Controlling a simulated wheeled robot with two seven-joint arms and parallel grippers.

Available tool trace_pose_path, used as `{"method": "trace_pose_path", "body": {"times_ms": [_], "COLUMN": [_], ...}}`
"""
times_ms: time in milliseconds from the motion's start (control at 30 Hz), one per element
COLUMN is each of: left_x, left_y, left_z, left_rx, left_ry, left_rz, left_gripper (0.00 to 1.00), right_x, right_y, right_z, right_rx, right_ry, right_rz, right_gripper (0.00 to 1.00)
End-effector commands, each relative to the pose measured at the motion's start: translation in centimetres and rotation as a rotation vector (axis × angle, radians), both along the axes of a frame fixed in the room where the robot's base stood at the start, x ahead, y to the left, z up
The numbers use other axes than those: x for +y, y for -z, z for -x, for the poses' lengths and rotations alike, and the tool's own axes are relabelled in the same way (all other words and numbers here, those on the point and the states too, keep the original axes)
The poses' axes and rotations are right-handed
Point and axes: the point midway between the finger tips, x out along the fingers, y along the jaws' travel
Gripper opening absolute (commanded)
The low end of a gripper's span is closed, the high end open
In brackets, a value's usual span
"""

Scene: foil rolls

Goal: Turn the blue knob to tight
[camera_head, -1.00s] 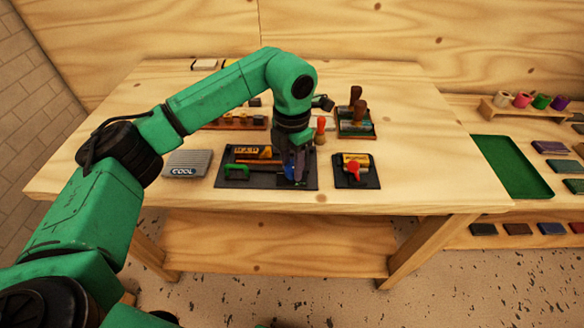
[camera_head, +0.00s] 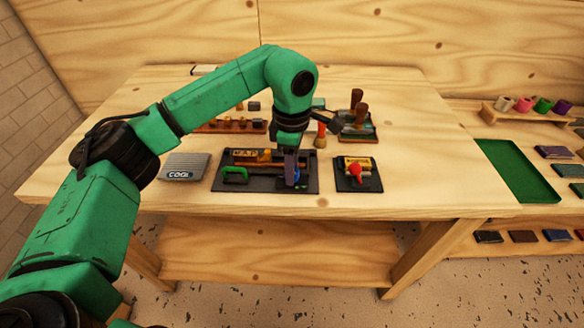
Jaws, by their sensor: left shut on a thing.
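The blue knob (camera_head: 297,176) is on the right part of a black base plate (camera_head: 264,186) on the table. My left gripper (camera_head: 291,181) points straight down at it and is shut on it; the fingers hide much of the knob. Which way the knob is turned, and any tight mark, is too small to read. A green handle (camera_head: 235,174) and a yellow-and-black labelled bar (camera_head: 257,156) are on the same plate. My right gripper is not in view.
A smaller black plate with a red knob (camera_head: 356,170) stands close to the right. A grey "COOL" pad (camera_head: 186,167) lies to the left. Stamps with wooden handles (camera_head: 360,113) and an orange-handled tool (camera_head: 321,135) stand behind. The table's right side is clear.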

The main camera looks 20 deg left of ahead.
Motion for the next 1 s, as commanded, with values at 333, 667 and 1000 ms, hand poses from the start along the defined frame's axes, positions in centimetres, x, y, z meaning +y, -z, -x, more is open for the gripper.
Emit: {"method": "trace_pose_path", "body": {"times_ms": [333,667,1000], "left_x": [0.07,0.06,0.04], "left_y": [-0.04,-0.04,0.0], "left_z": [-0.04,-0.04,-0.01], "left_rx": [-0.002,-0.001,0.0], "left_ry": [0.097,0.105,0.104], "left_rz": [-0.002,-0.001,-0.001], "left_gripper": [0.0,0.0,0.72], "right_x": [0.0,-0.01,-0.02], "right_y": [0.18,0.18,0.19], "right_z": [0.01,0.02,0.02], "right_rx": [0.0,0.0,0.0], "right_ry": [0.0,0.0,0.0], "right_rz": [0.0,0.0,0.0], "right_gripper": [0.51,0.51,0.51]}}
